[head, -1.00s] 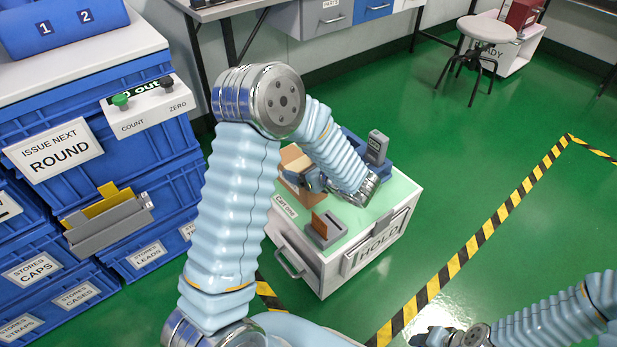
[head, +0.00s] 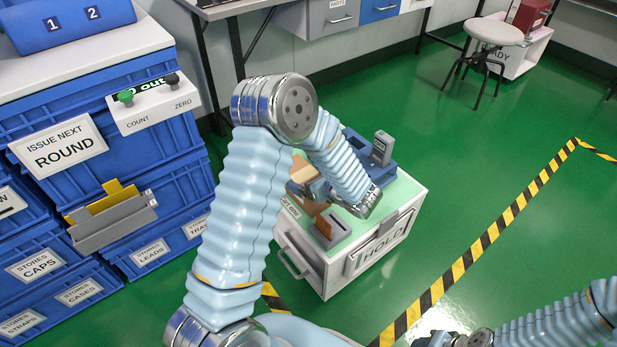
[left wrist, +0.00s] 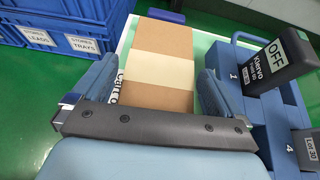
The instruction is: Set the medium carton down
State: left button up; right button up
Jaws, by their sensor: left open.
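The medium carton (left wrist: 163,66), tan with a cream band, is between my left gripper's fingers in the left wrist view. In the head view the carton (head: 303,172) is partly hidden behind my left forearm, over the pale green top of the cart (head: 398,196). My left gripper (left wrist: 155,85) is open, one finger on each side of the carton. In the head view the gripper is mostly hidden by my arm. My right gripper (head: 432,340) is at the bottom edge, cut off, its fingers unclear.
A blue holder (left wrist: 262,125) with dark handheld testers (left wrist: 278,66) stands right of the carton. A grey slotted holder (head: 334,231) is at the cart's near edge. Blue crates (head: 165,195) stand at the left.

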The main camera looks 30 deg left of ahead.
pick_arm(q)
jog(key=v, duration=1.2)
